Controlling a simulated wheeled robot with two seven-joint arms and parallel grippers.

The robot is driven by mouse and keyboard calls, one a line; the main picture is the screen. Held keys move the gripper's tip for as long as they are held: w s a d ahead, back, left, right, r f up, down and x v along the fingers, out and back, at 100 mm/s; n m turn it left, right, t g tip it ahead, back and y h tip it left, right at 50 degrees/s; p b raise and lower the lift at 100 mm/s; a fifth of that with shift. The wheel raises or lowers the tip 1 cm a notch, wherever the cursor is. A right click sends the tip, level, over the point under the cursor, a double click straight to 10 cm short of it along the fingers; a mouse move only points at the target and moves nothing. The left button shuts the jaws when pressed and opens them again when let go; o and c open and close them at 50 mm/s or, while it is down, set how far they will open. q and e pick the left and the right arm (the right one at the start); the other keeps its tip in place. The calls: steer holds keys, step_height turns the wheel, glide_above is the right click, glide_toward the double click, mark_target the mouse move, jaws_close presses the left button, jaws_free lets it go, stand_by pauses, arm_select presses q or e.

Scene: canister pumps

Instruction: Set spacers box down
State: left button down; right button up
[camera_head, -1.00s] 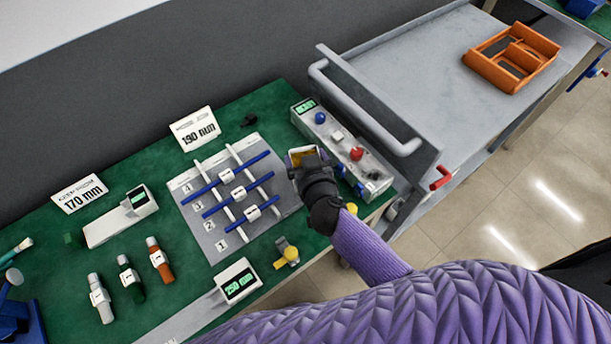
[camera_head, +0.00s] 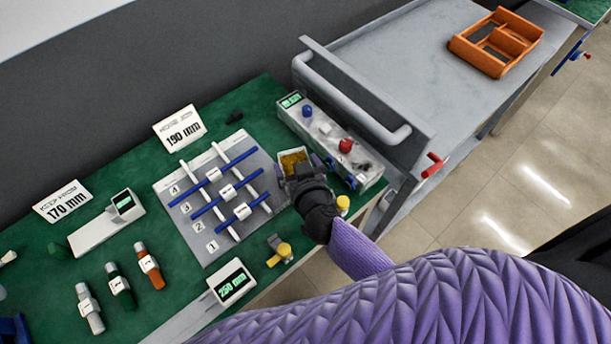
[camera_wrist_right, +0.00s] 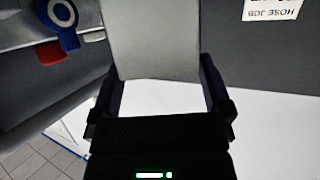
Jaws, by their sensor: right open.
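The spacers box (camera_head: 291,154) is a small light box with yellow-orange contents. It appears to stand on the green bench top, between the grey numbered rack board and the long grey control unit. My right gripper (camera_head: 302,173) is open at the box's near side, with its fingers close to the box; I cannot tell whether they touch it. In the right wrist view my open fingers (camera_wrist_right: 160,98) flank a plain light-grey surface, probably the box. The gripper hides the box's near part. My left gripper is not in view.
The rack board (camera_head: 205,236) holds blue rods close to the left. The control unit (camera_head: 325,135) with red and blue knobs is close to the right. A yellow-capped fitting (camera_head: 283,250) lies nearer. A grey cart (camera_head: 400,60) carries an orange tray (camera_head: 456,45).

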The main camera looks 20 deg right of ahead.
steer(key=p+v, duration=0.3)
steer(key=v, duration=0.7)
